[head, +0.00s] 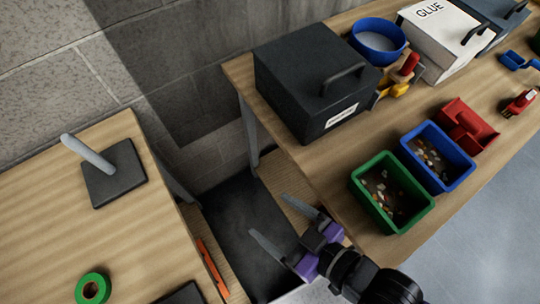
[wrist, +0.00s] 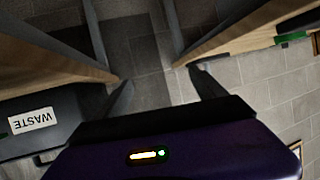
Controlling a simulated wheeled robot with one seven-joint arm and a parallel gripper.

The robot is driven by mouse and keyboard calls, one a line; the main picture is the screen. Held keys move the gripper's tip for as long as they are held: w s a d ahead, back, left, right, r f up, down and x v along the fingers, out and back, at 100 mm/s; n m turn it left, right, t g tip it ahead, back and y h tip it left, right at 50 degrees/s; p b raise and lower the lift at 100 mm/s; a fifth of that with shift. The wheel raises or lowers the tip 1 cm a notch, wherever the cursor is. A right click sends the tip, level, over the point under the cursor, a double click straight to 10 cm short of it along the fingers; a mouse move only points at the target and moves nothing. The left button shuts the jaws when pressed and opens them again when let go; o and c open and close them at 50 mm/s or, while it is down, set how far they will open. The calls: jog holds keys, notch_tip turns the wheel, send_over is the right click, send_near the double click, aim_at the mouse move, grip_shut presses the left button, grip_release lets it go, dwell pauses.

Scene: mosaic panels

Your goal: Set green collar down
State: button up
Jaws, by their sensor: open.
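The green collar (head: 93,288) is a small ring lying at the near edge of the left wooden table in the head view, apart from my gripper. My gripper (head: 270,216) is over the gap between the two tables, its fingers spread and nothing between them. In the wrist view my gripper (wrist: 160,78) also shows open and empty. A small green thing (wrist: 292,38) at the upper right of the wrist view may be the collar; I cannot tell for sure.
A grey peg on a black base (head: 114,174) stands on the left table (head: 45,215). The right table (head: 330,165) holds a black lidded box (head: 300,75), a green bin (head: 390,195), a blue bin (head: 440,158) and a red tray (head: 467,127). An orange strip (head: 212,270) lies between the tables.

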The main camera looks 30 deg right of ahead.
jog(key=s+d+r+m+t+h, duration=0.1)
jog(key=s+d+r+m+h, duration=0.1)
jog(key=s+d, duration=0.3)
jog(key=s+d+r+m+t+h, duration=0.1)
jog(key=s+d+r+m+h, duration=0.1)
jog(key=s+d+r, duration=0.3)
jog(key=shift+s+d+h, duration=0.15)
jog(key=shift+d+h, duration=0.35)
jog(key=shift+d, duration=0.1)
